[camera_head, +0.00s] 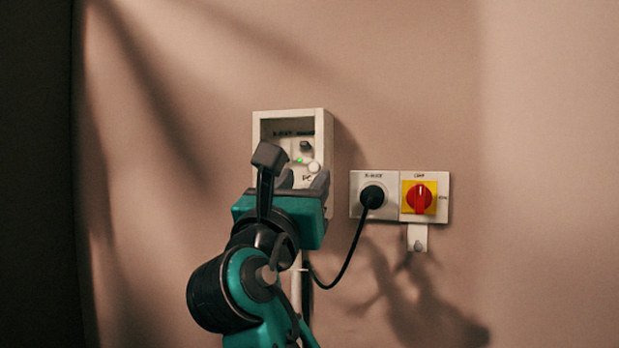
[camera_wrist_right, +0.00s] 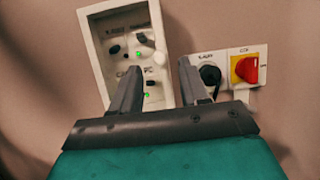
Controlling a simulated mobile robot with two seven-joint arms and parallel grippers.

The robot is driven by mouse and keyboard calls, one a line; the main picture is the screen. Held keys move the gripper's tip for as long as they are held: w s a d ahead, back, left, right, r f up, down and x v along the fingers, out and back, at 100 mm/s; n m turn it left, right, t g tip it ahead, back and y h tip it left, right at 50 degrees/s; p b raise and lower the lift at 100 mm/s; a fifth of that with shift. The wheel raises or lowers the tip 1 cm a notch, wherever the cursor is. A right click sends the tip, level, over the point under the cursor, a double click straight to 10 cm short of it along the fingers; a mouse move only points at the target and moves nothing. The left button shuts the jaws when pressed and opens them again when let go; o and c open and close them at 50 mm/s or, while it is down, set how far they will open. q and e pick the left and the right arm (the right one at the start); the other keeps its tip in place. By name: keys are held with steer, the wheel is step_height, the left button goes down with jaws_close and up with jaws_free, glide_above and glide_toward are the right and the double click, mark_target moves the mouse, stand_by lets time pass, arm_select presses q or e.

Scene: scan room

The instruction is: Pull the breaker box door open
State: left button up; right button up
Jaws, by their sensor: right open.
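The breaker box (camera_head: 259,128) is a pale box on the wall with a raised rim around a recessed panel. It also shows in the right wrist view (camera_wrist_right: 98,55), with dark knobs and green lights on its panel. I cannot make out a separate door leaf or handle. My right gripper (camera_head: 303,180) is in front of the box's lower part and hides some of it. In the right wrist view its two dark fingers (camera_wrist_right: 157,70) are spread apart with nothing between them, one overlapping the panel and the other right of the box. My left gripper is not in view.
Right of the box is a white socket plate (camera_head: 356,207) with a black plug (camera_head: 372,195) and a hanging black cable (camera_head: 349,256). Beside it is a red rotary switch (camera_head: 420,197) on yellow, with a white tag (camera_head: 417,240) below.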

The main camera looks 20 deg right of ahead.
mark_target(313, 168)
steer(key=shift+x, duration=1.85)
steer(key=shift+c, duration=0.4)
jaws_close()
